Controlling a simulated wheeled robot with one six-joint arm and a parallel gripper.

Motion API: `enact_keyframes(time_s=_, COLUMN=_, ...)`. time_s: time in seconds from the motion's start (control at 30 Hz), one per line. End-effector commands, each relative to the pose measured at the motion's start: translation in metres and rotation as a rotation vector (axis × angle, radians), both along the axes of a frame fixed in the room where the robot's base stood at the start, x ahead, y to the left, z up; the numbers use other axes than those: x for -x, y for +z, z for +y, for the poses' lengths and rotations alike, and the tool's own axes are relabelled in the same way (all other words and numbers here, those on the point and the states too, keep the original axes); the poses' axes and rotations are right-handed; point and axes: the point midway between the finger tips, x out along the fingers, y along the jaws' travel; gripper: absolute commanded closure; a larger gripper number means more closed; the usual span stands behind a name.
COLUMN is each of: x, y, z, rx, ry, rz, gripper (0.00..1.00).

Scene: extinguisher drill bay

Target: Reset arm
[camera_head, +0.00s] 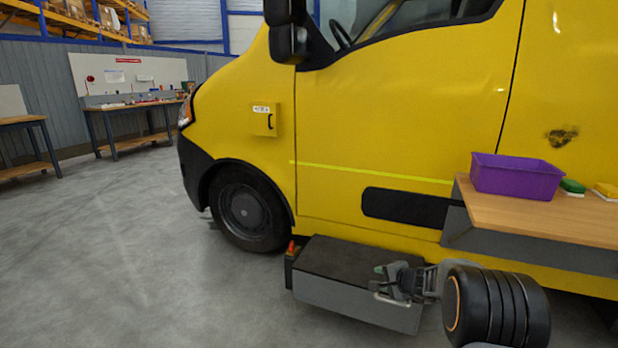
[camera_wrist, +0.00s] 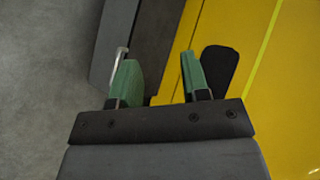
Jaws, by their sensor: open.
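My gripper (camera_head: 388,283) is in the lower right of the head view, in front of the grey step box (camera_head: 345,273) beside the yellow van (camera_head: 390,110). In the wrist view its two green fingers (camera_wrist: 160,78) stand apart with nothing between them. A metal handle (camera_wrist: 119,62) shows just left of the left finger, and I cannot tell whether they touch. My folded arm is at the lower right of the head view.
A small yellow box (camera_head: 265,119) is on the van's side. Workbenches (camera_head: 130,105) stand far left. The left floor is clear.

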Motion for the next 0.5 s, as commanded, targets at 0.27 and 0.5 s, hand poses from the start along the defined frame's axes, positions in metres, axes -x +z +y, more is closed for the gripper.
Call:
enact_keyframes(time_s=0.27, x=0.119, y=0.201, z=0.087, rx=0.289, ry=0.445, rz=0.057, gripper=0.58)
enact_keyframes(time_s=0.5, x=0.239, y=0.303, z=0.102, rx=0.633, ry=0.725, rz=0.156, gripper=0.58)
